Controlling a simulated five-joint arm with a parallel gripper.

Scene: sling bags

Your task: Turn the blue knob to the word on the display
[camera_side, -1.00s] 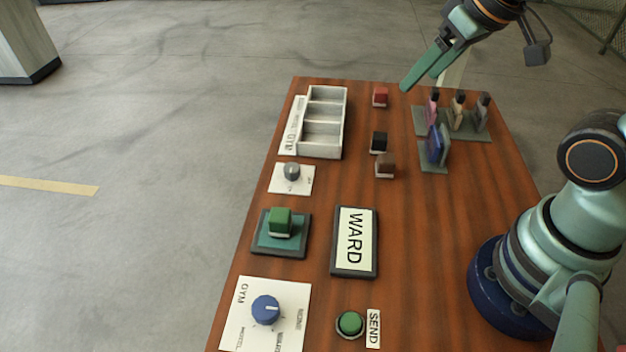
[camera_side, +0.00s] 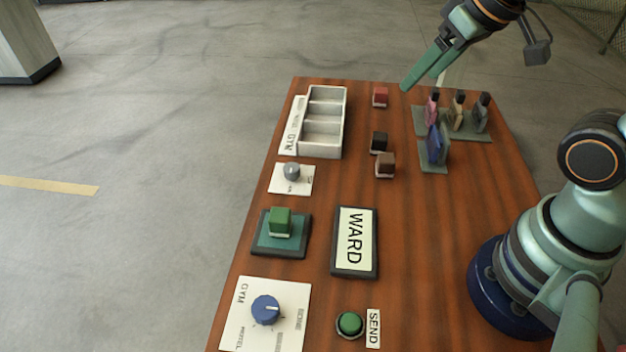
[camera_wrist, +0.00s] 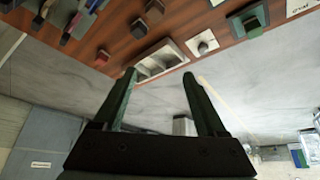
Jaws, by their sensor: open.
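The blue knob (camera_side: 266,309) sits on a white card (camera_side: 238,322) at the front left of the table in the side view. A short white mark shows on its top, toward the right. Words are printed around it; GYM and HOTEL can be made out, and those on the right are too blurred to read. The display (camera_side: 354,241) lies behind and to the right of the knob and reads WARD. My gripper (camera_side: 420,80) is open and empty above the table's far edge, far from the knob. In the wrist view its two green fingers (camera_wrist: 159,75) stand apart.
A green block (camera_side: 280,221) sits on a dark-edged pad, with a grey knob (camera_side: 292,171) behind it. A green button (camera_side: 350,324) marked SEND is right of the blue knob. A grey tray (camera_side: 343,125), small blocks and several upright bags (camera_side: 436,147) stand farther back.

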